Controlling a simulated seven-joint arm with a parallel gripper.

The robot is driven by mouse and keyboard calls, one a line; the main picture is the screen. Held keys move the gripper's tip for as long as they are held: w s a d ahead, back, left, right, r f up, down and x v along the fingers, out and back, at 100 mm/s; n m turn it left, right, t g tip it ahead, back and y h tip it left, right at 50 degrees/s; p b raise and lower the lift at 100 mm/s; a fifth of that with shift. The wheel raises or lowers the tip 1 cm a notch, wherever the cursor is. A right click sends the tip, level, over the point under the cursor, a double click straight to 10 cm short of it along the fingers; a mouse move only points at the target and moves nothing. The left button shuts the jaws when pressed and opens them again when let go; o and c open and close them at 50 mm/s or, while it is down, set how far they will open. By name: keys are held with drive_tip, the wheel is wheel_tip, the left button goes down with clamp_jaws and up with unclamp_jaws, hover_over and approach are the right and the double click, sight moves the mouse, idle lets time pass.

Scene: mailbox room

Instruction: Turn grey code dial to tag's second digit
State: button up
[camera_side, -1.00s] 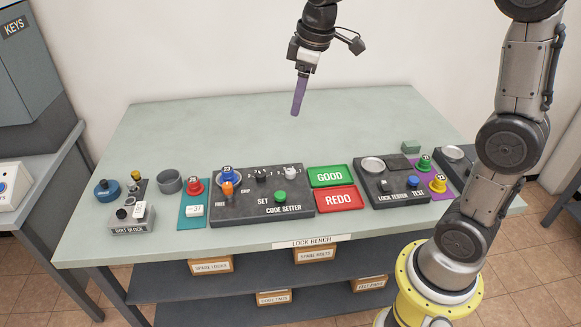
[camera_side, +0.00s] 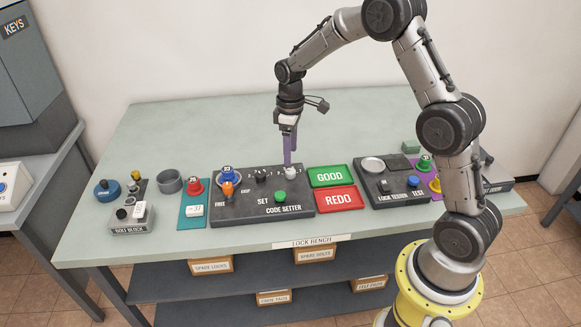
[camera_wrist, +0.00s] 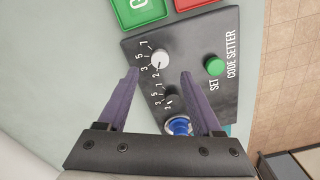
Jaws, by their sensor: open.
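The light grey code dial (camera_wrist: 160,57) sits on the dark code setter (camera_side: 240,208), with white digits around it. My gripper (camera_side: 290,163) points down above this dial, which shows at the fingertips in the side view (camera_side: 293,171). In the wrist view my gripper (camera_wrist: 160,73) is open, its purple fingers to either side of the line to the dial. It holds nothing. A black dial (camera_wrist: 170,93) sits beside the grey one.
The green SET button (camera_wrist: 214,66) is near the dials.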

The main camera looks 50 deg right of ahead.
sight(290, 171)
wheel_tip(290, 171, down, 6)
drive_tip(key=shift+f, duration=0.15)
idle(0.3)
clamp_jaws()
